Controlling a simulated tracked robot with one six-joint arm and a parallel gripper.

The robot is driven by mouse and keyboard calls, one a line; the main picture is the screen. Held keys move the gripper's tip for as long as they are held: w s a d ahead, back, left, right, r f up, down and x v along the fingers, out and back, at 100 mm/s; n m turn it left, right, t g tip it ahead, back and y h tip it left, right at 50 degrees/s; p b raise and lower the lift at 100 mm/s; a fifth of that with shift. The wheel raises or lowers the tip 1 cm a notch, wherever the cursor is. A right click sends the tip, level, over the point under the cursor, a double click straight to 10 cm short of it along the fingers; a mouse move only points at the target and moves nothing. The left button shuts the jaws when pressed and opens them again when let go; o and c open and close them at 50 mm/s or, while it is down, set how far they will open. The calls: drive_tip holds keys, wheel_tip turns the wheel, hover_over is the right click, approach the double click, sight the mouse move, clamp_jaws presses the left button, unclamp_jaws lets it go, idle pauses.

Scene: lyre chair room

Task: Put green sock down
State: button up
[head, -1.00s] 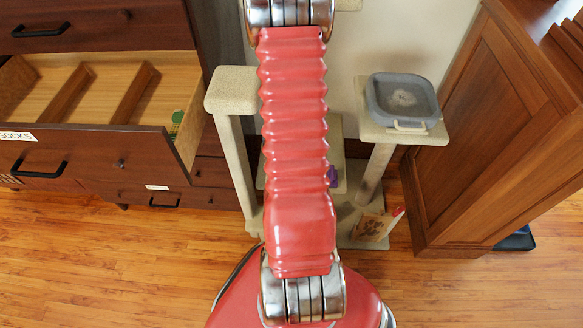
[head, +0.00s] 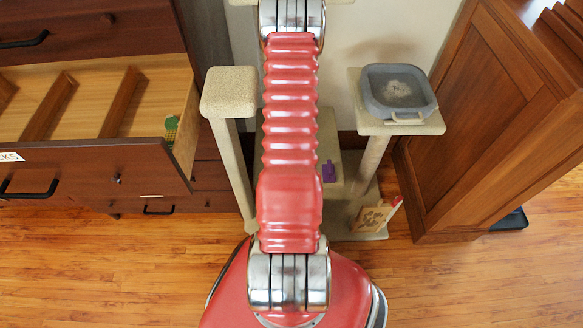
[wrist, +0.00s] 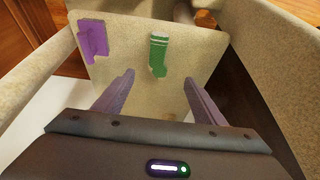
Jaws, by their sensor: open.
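The green sock (wrist: 159,55) has white stripes near its top and lies on a beige carpeted platform (wrist: 125,50) in the wrist view. My gripper (wrist: 159,78) is open, its two dark fingers apart, and the sock shows just beyond the gap between the fingertips. Nothing shows between the fingers. I cannot tell whether the fingers touch the platform. In the head view my red arm hides the green sock and my gripper.
A purple item (wrist: 92,38) lies left of the sock; it also shows on the cat tree (head: 328,172). A grey tray (head: 398,92) sits on a right-hand perch. An open drawer (head: 90,140) at left holds a green item (head: 171,128). A wooden cabinet (head: 480,120) stands at right.

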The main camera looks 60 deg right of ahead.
drive_tip(key=shift+x, duration=4.1)
drive_tip(key=shift+f, duration=0.1)
drive_tip(key=shift+x, duration=2.5)
drive_tip(key=shift+d, duration=0.15)
drive_tip(key=shift+c, duration=0.3)
drive_tip(key=c, duration=1.1)
drive_tip(key=shift+c, duration=0.2)
wheel_tip(320, 180, up, 10)
